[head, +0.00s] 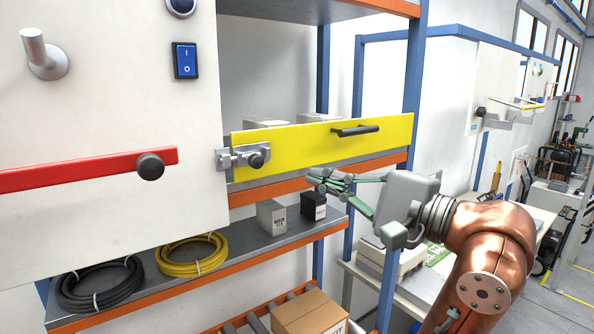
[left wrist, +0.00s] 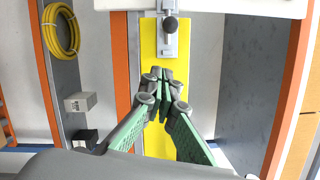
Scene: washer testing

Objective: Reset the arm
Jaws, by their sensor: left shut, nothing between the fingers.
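My left gripper (head: 320,180) is shut and empty, with green pads on its fingers. In the head view it hangs in front of the shelf, just below the yellow panel (head: 300,143), pointing left. The copper-coloured arm comes up from the lower right. In the left wrist view my left gripper (left wrist: 163,76) has its tips together in front of the yellow panel (left wrist: 149,40). The metal latch (head: 243,158) at the panel's left end shows beyond the tips in the left wrist view (left wrist: 169,42). I cannot tell whether the gripper touches anything. My right gripper is out of view.
A white board (head: 100,120) with a red bar (head: 90,170), a black knob (head: 150,166) and a blue switch (head: 185,61) stands at left. The lower shelf (head: 225,238) holds hoses and small boxes. A cardboard box (head: 310,314) sits below. A blue post (head: 402,180) stands behind the gripper.

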